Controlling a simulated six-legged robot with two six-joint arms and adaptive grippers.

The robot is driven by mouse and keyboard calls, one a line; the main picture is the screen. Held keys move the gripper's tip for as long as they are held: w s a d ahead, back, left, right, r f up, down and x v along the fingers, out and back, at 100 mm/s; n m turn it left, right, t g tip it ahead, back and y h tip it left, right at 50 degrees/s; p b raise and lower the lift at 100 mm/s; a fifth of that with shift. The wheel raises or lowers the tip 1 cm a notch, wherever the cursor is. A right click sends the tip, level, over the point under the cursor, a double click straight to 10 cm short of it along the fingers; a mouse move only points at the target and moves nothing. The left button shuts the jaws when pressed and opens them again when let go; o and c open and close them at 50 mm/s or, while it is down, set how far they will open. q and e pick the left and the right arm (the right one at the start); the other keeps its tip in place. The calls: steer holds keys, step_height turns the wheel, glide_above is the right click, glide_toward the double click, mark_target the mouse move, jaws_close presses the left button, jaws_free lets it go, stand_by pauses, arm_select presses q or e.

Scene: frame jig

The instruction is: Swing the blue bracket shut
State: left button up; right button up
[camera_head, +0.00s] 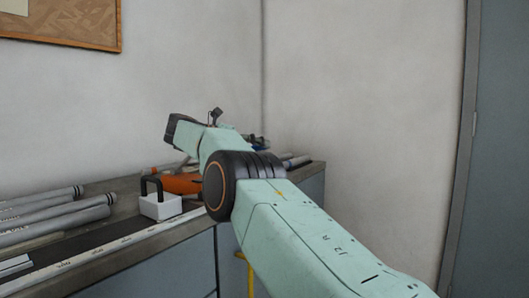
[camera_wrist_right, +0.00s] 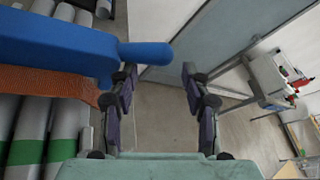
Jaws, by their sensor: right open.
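The blue bracket (camera_wrist_right: 55,42) shows in the right wrist view as a thick blue bar from the upper left, ending in a thinner rounded tip (camera_wrist_right: 145,52). My right gripper (camera_wrist_right: 158,82) is open. Its left finger is close beside the bracket's underside near the tip; whether they touch I cannot tell. My left gripper is in neither view.
The bench (camera_head: 110,250) runs along the wall, with grey tubes (camera_head: 50,215), a white block with a black handle (camera_head: 160,206) and an orange object (camera_head: 182,184). In the wrist view, an orange mesh strip (camera_wrist_right: 50,84) and green-banded tubes lie below the bracket.

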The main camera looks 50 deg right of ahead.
steer(key=shift+v, duration=1.6)
steer(key=shift+c, duration=0.2)
